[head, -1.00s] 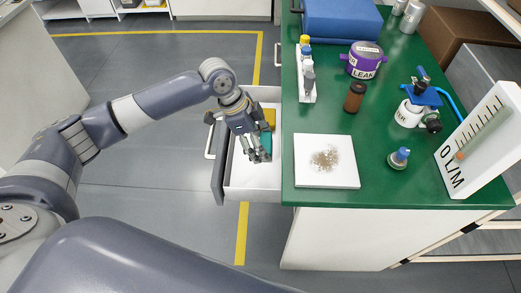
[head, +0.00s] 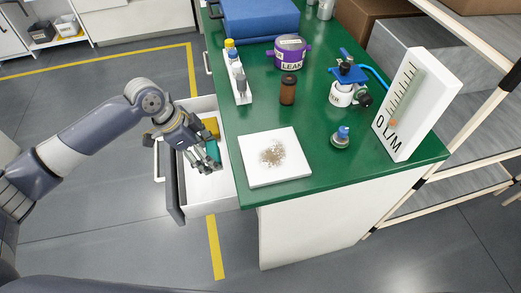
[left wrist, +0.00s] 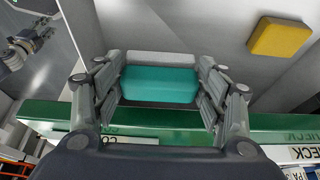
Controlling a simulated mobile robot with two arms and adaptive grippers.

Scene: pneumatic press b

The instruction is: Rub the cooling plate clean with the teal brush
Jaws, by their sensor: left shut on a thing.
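The white cooling plate (head: 256,178) lies flat on the green bench top near its front left corner, with a patch of brown grit (head: 272,153) in its middle. The teal brush (head: 213,150) is in the open drawer left of the bench. My left gripper (head: 208,166) reaches into the drawer and is shut on the brush. In the left wrist view the brush's teal block (left wrist: 158,85) sits between the two fingers, with a pale strip along it. In that view a grey gripper-like part, seemingly my right gripper (left wrist: 35,42), shows small at upper left; its fingers are unclear.
A yellow block (head: 211,127) lies in the drawer (head: 208,207) behind the brush. On the bench stand a brown bottle (head: 288,90), a white bottle rack (head: 239,85), a purple pot (head: 290,52), a small blue-topped flask (head: 341,138) and a flow meter (head: 415,105).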

